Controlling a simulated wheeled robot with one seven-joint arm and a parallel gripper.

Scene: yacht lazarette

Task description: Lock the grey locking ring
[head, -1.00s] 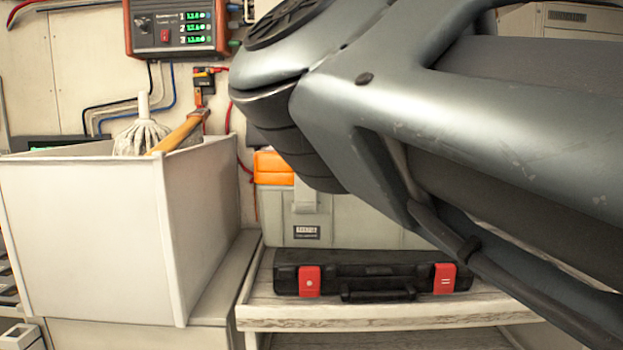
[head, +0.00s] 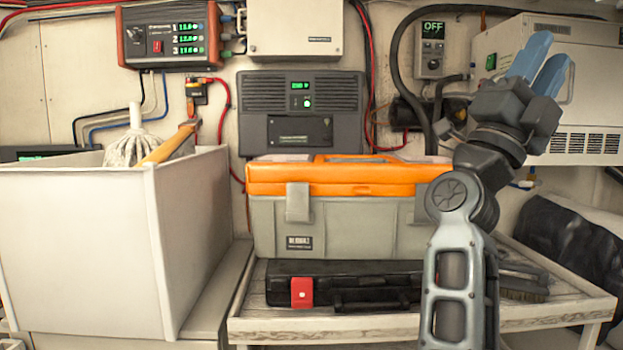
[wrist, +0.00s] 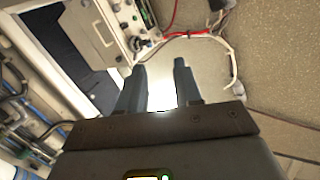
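I cannot pick out the grey locking ring for certain in either view. In the head view, a small grey box (head: 431,62) on the back wall shows "OFF" and has a small round fitting on its front. Dark cable fittings sit below and beside it, partly behind my arm. My gripper (head: 553,48) is raised at the upper right, its two blue fingers pointing up in front of the large white unit. In the wrist view my gripper (wrist: 158,80) is open, with nothing between its fingers. A pale, bright surface lies beyond them.
A grey toolbox with an orange lid (head: 350,226) and a black case (head: 340,284) stand on the pale bench (head: 330,325). A tall white bin (head: 85,240) holds a mop at left. A dark bag (head: 580,245) lies at right. Hoses and cables run along the wall.

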